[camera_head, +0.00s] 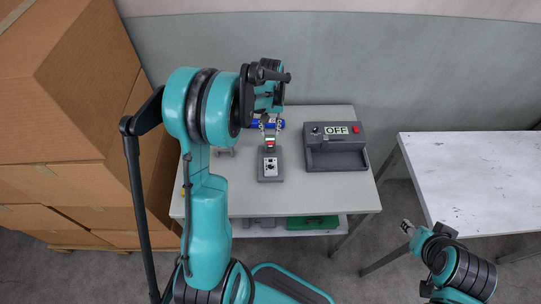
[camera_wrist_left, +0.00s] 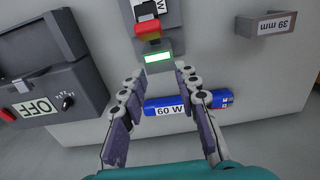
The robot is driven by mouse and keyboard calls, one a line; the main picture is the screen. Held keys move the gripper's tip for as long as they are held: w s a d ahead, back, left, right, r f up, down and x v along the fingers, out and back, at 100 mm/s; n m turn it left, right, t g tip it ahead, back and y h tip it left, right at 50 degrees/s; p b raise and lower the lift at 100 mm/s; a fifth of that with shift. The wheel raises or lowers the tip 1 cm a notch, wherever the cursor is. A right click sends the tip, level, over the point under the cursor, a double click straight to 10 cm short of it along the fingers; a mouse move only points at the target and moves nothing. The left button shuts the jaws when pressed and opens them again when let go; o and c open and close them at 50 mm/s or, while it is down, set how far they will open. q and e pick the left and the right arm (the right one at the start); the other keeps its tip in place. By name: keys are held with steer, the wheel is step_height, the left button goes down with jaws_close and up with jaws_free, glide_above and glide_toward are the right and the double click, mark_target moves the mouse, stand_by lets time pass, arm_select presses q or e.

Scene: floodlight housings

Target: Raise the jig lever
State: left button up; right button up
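The jig is a small grey block (camera_head: 271,177) with a white label, in the middle of the table. A red piece, which looks like its lever (camera_head: 270,143), is at its far end; the wrist view shows this red piece (camera_wrist_left: 148,27) beside a lit green strip (camera_wrist_left: 157,58). I cannot tell how far it is raised. My left gripper (camera_head: 270,128) is above the table just beyond the red piece. Its two fingers (camera_wrist_left: 163,97) are apart with nothing gripped. My right gripper (camera_head: 407,226) is off the table's right side, too small to read.
A blue 60 W bar (camera_wrist_left: 190,103) lies on the table below the left fingers. A dark box marked OFF (camera_head: 337,158) with a red switch stands right of the jig. A 39 mm bracket (camera_wrist_left: 267,26) is nearby. Cardboard boxes (camera_head: 60,100) are stacked left; a white table (camera_head: 480,170) stands right.

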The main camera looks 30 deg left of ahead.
arm_select(q)
steer(key=shift+r, duration=0.1)
steer(key=shift+r+p, duration=1.4)
steer(key=shift+r, duration=0.55)
jaws_close()
